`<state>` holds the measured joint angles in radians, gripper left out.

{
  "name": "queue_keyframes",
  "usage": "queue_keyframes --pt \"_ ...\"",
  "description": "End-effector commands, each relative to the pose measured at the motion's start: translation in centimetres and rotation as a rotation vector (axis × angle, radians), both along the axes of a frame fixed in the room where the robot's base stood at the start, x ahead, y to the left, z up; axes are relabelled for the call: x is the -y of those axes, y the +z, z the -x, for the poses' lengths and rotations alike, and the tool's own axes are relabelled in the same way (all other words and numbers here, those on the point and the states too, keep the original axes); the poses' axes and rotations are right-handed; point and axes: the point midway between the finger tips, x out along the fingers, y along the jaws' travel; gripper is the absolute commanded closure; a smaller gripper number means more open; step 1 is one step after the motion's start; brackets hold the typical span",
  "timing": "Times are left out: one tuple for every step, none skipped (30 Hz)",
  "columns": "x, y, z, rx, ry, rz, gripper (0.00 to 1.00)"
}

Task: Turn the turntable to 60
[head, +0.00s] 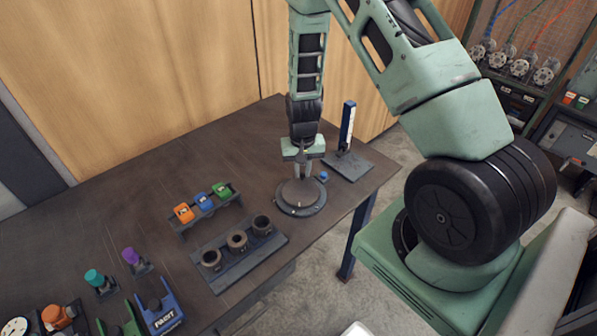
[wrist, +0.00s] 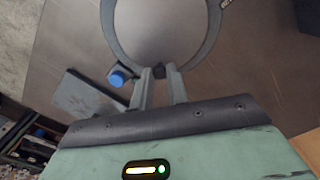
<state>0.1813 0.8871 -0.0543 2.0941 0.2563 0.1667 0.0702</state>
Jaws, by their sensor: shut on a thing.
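The turntable (head: 299,198) is a round grey disc in a dark ring near the table's right edge. In the wrist view its disc (wrist: 160,28) fills the top middle, with part of a white marking on the ring cut off at the frame edge. My gripper (head: 302,176) points down over the turntable's far side. In the wrist view my gripper (wrist: 161,72) is shut on a small dark knob (wrist: 160,70) at the disc's rim. A blue knob (wrist: 118,76) sits just outside the ring, also seen in the head view (head: 323,176). The angle cannot be read.
A dark plate with an upright blue and white post (head: 347,125) stands right of the turntable. A block with three round sockets (head: 237,241) and a rack of orange, blue and green pieces (head: 204,201) stand left. The table (head: 150,185) is clear at the back.

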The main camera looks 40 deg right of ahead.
Motion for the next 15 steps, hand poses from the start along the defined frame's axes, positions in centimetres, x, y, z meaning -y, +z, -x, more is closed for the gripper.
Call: queue_keyframes --pt "0.14 -0.04 0.11 0.001 -0.033 0.001 1.0" --pt "0.2 -0.04 0.17 0.001 -0.052 0.001 1.0" --pt "0.27 -0.03 0.24 0.001 -0.075 0.001 1.0" --pt "0.31 -0.02 0.3 0.001 -0.09 0.001 1.0" --pt "0.34 -0.01 0.34 0.001 -0.106 0.001 1.0" --pt "0.39 0.0 0.4 0.001 -0.125 0.001 1.0" --pt "0.42 0.01 0.44 0.001 -0.137 0.001 1.0" --pt "0.46 0.02 0.48 0.001 -0.148 0.0 1.0" --pt "0.49 0.03 0.53 0.001 -0.162 0.0 1.0" --pt "0.51 0.04 0.56 0.001 -0.171 0.0 1.0" --pt "0.53 0.04 0.6 0.001 -0.179 0.0 1.0" --pt "0.54 0.05 0.63 0.001 -0.188 0.0 1.0" --pt "0.57 0.06 0.65 0.001 -0.194 0.0 1.0" --pt "0.58 0.06 0.67 0.001 -0.199 0.0 1.0" --pt "0.59 0.07 0.69 0.001 -0.204 0.0 1.0"
